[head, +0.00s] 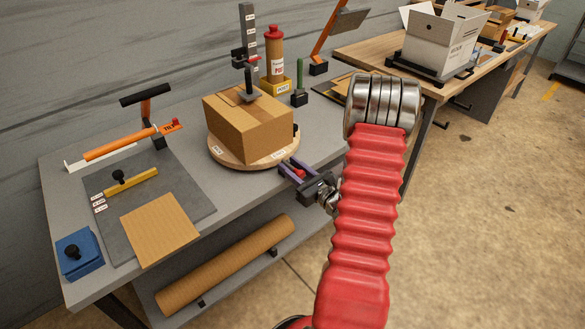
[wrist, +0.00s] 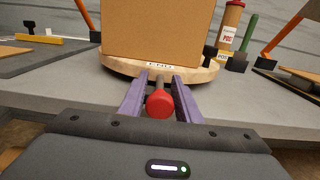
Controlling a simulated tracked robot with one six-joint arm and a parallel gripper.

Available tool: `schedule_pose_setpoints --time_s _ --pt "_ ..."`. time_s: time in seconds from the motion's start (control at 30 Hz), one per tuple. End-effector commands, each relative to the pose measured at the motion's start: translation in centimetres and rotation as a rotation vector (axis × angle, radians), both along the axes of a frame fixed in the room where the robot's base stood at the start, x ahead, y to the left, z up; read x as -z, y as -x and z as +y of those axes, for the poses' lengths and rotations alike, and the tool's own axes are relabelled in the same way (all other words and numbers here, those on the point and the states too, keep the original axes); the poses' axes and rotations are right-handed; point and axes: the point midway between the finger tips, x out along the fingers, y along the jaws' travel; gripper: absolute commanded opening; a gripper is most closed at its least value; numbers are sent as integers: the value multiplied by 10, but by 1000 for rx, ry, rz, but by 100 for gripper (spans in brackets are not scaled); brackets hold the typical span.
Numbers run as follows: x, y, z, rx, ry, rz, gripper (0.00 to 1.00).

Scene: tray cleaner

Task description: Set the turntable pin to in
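The turntable (head: 223,155) is a round wooden disc near the front edge of the grey bench, and its rim (wrist: 118,69) fills the upper middle of the wrist view. A brown cardboard box (head: 245,125) sits on it. The pin's red knob (wrist: 160,103) and short dark shaft stick out from under the rim, toward my wrist camera. My gripper (head: 284,166) is at the bench edge, its purple fingers (wrist: 161,78) on either side of the knob and shaft. The knob almost fills the space between the fingers; I cannot tell whether they press on it.
A grey post (head: 247,45) with a clamp rises behind the box. A red-capped bottle (head: 275,60) and a green handle (head: 299,75) stand right of it. A dark mat (head: 110,225) lies left. A cardboard tube (head: 225,265) lies on the lower shelf.

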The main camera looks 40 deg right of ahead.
Motion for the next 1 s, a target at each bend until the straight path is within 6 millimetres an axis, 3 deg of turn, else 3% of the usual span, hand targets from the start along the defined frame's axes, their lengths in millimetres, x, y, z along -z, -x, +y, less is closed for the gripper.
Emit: schedule_pose_setpoints --time_s 0.17,0.57,1.0 --pt "0 1 0 2 -1 1 41" --pt "0 10 -1 5 -2 1 41" --pt "1 72 1 8 -3 2 41"
